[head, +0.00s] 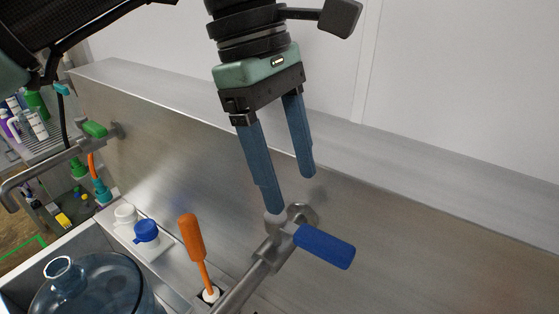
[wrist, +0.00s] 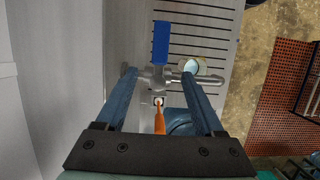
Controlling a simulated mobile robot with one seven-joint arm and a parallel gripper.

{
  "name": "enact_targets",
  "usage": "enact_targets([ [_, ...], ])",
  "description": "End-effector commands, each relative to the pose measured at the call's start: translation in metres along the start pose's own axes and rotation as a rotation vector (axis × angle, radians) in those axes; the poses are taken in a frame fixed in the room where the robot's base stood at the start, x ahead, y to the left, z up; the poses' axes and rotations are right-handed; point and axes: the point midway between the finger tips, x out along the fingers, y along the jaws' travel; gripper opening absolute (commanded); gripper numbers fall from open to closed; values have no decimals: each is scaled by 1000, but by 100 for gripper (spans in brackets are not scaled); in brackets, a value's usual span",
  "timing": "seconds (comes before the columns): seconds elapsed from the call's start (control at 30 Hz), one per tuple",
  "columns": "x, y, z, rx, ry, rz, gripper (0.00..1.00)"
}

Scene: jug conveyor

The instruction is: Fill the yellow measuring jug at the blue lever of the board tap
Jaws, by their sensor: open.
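The board tap (head: 265,265) sticks out of the steel backboard; its steel body also shows in the wrist view (wrist: 158,80). Its blue lever (head: 325,246) points crosswise to the spout, and upward in the wrist view (wrist: 161,42). My gripper (head: 291,192) is open and empty, fingers pointing down just above the tap. One fingertip looks close to the lever's pivot; I cannot tell if it touches. In the wrist view a round vessel with a pale cream rim (wrist: 194,67) and light-blue inside is at the spout's end; I cannot tell whether it is the yellow jug.
An orange-handled tool (head: 191,240) stands upright beside the tap. A large blue clear bottle (head: 95,285) is at lower left, with a blue cap (head: 146,232) and a white cap (head: 125,214) near it. A green-lever tap (head: 95,129) is farther left. The backboard (head: 400,245) is close behind.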

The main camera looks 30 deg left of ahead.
Motion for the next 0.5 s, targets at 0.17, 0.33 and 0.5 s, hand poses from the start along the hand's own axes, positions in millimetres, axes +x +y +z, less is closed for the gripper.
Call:
enact_targets([
  [0.17, 33, 0, -2, 2, 1, 0, 70],
  [0.33, 54, 0, -1, 1, 0, -1, 70],
  [0.5, 67, 0, 0, 2, 0, 1, 70],
])
